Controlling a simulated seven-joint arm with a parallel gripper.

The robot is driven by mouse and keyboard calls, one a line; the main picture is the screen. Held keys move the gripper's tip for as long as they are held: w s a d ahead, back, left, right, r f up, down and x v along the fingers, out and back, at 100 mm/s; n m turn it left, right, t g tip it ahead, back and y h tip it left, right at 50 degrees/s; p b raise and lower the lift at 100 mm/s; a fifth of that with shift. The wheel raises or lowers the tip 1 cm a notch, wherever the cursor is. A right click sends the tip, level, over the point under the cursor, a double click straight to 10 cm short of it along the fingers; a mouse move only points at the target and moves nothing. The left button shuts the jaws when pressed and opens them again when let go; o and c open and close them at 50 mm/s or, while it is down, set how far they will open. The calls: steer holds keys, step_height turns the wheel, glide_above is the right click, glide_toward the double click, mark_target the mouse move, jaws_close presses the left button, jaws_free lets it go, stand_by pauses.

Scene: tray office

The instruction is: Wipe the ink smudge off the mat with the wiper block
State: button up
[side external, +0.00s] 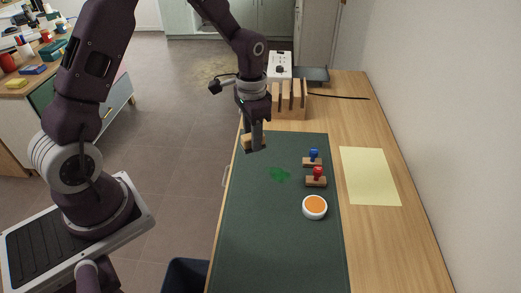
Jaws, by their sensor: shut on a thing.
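Blue-knobbed (313,158) and red-knobbed (317,177) stamps stand right of the smudge. A white round dish (315,207) with orange content is nearer. A yellow sheet (370,176) lies at right. A wooden rack (290,100) stands beyond the mat. The near mat is clear.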

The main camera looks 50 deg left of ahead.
steer(key=shift+w+a+f+m, duration=0.3)
steer(key=shift+w+f+m, duration=0.55)
steer(key=shift+f, duration=1.65)
steer(key=shift+w+a+f+m, duration=0.3)
steer(key=shift+w+f+m, duration=0.55)
steer(key=shift+f, duration=1.7)
steer(key=shift+w+a+f+m, duration=0.4)
steer(key=shift+f+m, duration=0.8)
steer(key=shift+f, duration=1.3)
steer(key=shift+w+d+f, duration=0.2)
steer(key=shift+w+d, duration=0.05)
steer(key=shift+w+d+r, duration=0.25)
steer(key=shift+w+d, duration=0.3)
steer(key=shift+w+d+r, duration=0.25)
steer(key=shift+w+d, duration=2.65)
steer(key=shift+s+a, duration=3.6)
steer(key=shift+w+a, duration=0.45)
steer(key=shift+w+d, duration=3.5)
steer(key=shift+d, duration=0.1)
steer(key=shift+s+a, duration=3.45)
steer(key=shift+s+a+r, duration=0.1)
steer(key=shift+a+r, duration=0.05)
steer(key=shift+r, duration=0.1)
steer(key=shift+f, duration=0.1)
step_height(320, 180, up, 6)
